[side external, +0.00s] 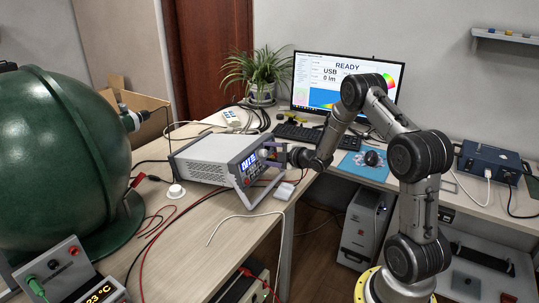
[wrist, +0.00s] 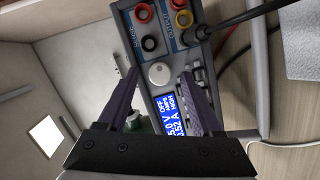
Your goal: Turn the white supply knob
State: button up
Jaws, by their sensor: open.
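The power supply (side external: 205,160) is a light grey box on the desk, with its blue-lit front panel facing my arm. In the wrist view its panel shows the round white supply knob (wrist: 160,73) beside a blue display (wrist: 172,118) that reads OFF. My gripper (side external: 270,153) is close in front of the panel in the side view, where the knob cannot be made out. In the wrist view the two purple-grey fingers of my gripper (wrist: 160,76) are spread apart, one on each side of the knob. I see no finger touching the knob; the remaining depth is hard to judge.
Coloured sockets (wrist: 162,20) with a plugged black cable (wrist: 236,26) sit near the knob. A green sphere (side external: 60,150) fills the left desk. A monitor (side external: 345,82) reading READY and a keyboard (side external: 298,132) stand behind. Loose cables lie on the desk.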

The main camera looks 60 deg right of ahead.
grip_shut()
dwell(0.3)
jog(key=shift+n+t, duration=0.3)
jog(key=shift+n, duration=0.8)
grip_release()
